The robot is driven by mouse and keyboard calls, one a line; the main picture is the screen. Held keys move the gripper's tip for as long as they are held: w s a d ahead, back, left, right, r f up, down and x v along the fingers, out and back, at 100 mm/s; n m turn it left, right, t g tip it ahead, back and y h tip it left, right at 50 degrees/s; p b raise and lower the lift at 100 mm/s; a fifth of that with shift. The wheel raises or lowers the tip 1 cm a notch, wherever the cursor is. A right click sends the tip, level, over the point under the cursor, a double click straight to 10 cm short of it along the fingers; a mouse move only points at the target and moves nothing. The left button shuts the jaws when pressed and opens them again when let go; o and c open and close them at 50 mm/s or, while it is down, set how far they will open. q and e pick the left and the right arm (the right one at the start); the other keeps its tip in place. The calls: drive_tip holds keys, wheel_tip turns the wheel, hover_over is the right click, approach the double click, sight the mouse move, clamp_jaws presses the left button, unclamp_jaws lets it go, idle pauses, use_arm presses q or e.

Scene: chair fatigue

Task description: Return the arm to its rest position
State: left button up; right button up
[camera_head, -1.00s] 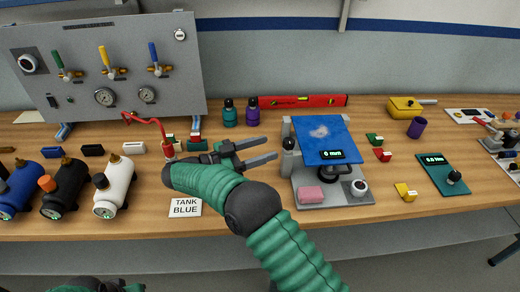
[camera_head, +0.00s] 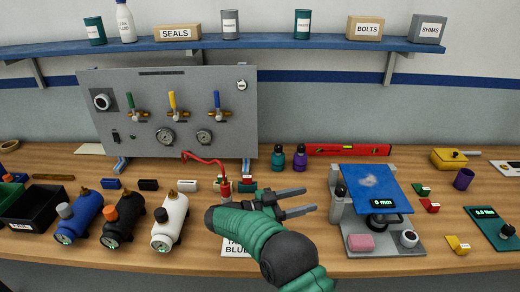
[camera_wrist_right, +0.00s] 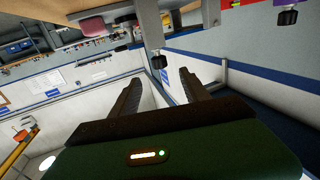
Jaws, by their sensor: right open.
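My right arm, green with dark joints, comes in from the bottom of the head view. Its right gripper (camera_head: 292,202) is open and empty, above the bench in front of the gauge panel, its fingers pointing right toward the blue-topped test stand. In the right wrist view the two dark fingers (camera_wrist_right: 160,90) are apart with nothing between them. The "TANK BLUE" card (camera_head: 236,250) lies partly hidden under the arm. My left gripper does not show in the head view now.
The test stand (camera_head: 372,190) stands close to the right of the gripper. A blue shelf (camera_head: 270,42) runs above. The front bench edge has some bare wood.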

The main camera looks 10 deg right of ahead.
drive_tip(key=w+a+r+n+t+y+p, duration=0.1)
drive_tip(key=w+a+r+n+t+y, duration=0.1)
drive_tip(key=w+r+n+t+y, duration=0.35)
drive_tip(key=w+a+r+n+t+y+p, duration=0.1)
drive_tip(key=w+a+r+n+t+y, duration=0.2)
drive_tip(key=w+t, duration=0.4)
drive_tip(key=s+a+f+n+g+y, duration=0.1)
drive_tip(key=s+a+f+n+y, duration=0.45)
drive_tip(key=s+f+y, duration=0.3)
use_arm(q)
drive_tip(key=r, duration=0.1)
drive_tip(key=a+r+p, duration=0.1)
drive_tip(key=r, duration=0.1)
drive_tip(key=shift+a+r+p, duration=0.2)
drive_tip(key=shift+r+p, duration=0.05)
drive_tip(key=shift+p, duration=0.05)
use_arm(e)
drive_tip(key=s+f+n+g, duration=0.1)
drive_tip(key=s+f+g, duration=0.2)
drive_tip(key=s, duration=0.6)
drive_tip(key=s+d+f+n+g, duration=0.1)
drive_tip(key=s+f+g, duration=0.2)
drive_tip(key=s, duration=0.7)
drive_tip(key=s+d+f+n+g+y, duration=0.1)
drive_tip(key=s+f+g, duration=0.3)
drive_tip(key=s, duration=0.5)
drive_tip(key=shift+s+d, duration=0.2)
drive_tip(key=shift+s, duration=0.2)
